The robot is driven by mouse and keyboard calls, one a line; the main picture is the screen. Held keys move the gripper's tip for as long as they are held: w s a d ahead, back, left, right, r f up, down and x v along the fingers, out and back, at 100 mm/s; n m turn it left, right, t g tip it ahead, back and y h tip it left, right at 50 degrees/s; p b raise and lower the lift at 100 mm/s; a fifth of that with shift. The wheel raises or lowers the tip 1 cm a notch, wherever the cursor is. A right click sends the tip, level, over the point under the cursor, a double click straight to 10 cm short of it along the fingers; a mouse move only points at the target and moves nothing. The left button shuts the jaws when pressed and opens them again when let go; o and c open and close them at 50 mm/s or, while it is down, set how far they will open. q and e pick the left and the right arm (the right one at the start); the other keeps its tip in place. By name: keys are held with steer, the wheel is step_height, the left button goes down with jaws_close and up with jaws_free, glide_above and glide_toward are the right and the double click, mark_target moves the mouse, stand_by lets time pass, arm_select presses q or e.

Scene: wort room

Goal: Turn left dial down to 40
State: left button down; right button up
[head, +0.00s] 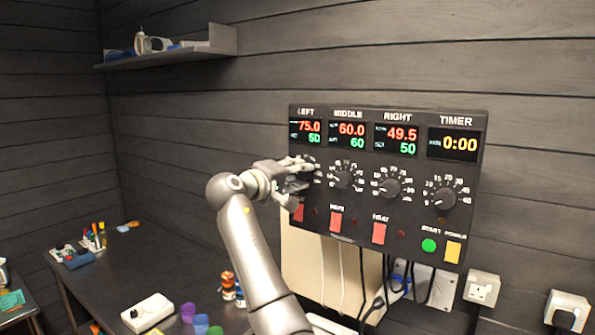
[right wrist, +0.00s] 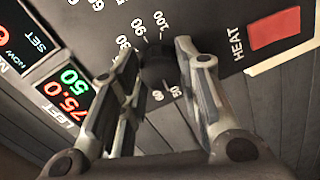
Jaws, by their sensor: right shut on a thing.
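The black control panel (head: 411,170) hangs on the wall. In the head view the gripper hides most of the dial. The knob's pointer is not clear. My left gripper is not in view.
The middle dial (head: 342,177), right dial (head: 388,186) and timer dial (head: 444,197) sit to the right. Red heat switches (head: 336,221) lie below. A dark table (head: 132,265) with small items stands at the left, and a shelf (head: 175,54) is above it.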

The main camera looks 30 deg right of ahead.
steer(key=n, duration=0.6)
steer(key=shift+w, duration=0.1)
steer(key=shift+n, duration=0.4)
stand_by(0.3)
steer(key=o, duration=1)
steer(key=shift+o, duration=0.2)
steer(key=v, duration=1.2)
steer(key=shift+w+f, duration=0.15)
steer(key=shift+f, duration=0.1)
steer(key=shift+a, duration=0.1)
